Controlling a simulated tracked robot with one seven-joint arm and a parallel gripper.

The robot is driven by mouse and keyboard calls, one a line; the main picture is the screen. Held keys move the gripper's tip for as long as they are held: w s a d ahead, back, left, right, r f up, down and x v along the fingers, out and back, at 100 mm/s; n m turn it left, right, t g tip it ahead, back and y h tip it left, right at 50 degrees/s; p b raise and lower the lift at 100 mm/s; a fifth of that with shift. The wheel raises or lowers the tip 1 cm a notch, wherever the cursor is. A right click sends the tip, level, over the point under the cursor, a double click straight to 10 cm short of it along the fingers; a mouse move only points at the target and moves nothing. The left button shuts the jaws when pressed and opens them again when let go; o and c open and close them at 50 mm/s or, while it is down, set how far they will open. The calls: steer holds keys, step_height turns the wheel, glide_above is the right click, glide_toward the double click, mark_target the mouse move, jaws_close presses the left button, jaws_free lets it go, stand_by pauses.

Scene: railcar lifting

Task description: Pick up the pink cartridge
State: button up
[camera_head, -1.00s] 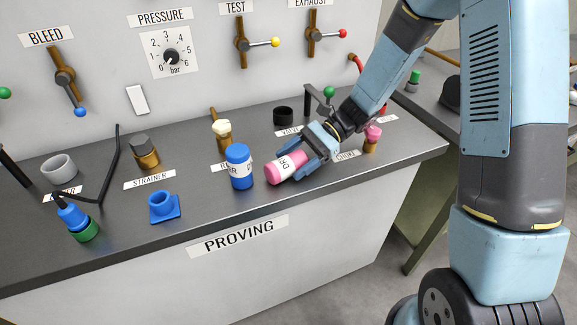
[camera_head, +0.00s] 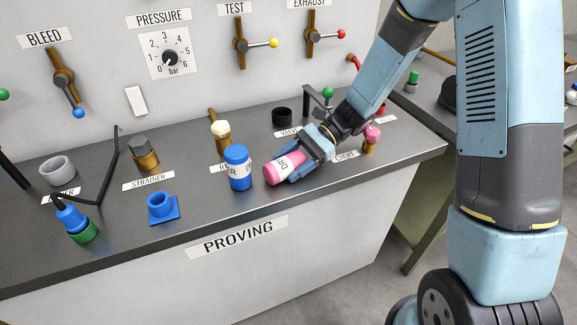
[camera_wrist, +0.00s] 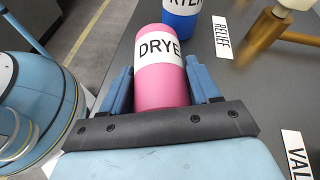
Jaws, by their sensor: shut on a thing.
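The pink cartridge (camera_head: 273,172) has a white band with dark lettering and lies tilted on its side on the dark bench top, near the front edge. My gripper (camera_head: 297,168) is shut on it, with a blue finger on either side. In the wrist view the pink cartridge (camera_wrist: 164,85) sits between the fingertips of my gripper (camera_wrist: 164,90), and the band reads "DRYE". I cannot tell whether the cartridge still touches the bench.
A blue cartridge (camera_head: 238,168) stands upright just left of the pink one. A pink-topped brass fitting (camera_head: 371,138) stands right of my gripper. A cream-topped valve (camera_head: 221,132) and a black ring (camera_head: 282,117) are behind. A blue socket (camera_head: 163,207) is left.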

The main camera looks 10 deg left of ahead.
mark_target(283, 160)
steer(key=shift+r, duration=0.15)
steer(key=shift+r, duration=0.3)
step_height(283, 160, up, 2)
steer(key=shift+r, duration=0.1)
steer(key=s+d+r, duration=0.2)
steer(key=s+r, duration=0.3)
steer(key=s, duration=0.1)
steer(key=s+d+r, duration=0.3)
steer(key=s+r, duration=0.2)
steer(key=s, duration=0.2)
steer(key=shift+d, duration=0.25)
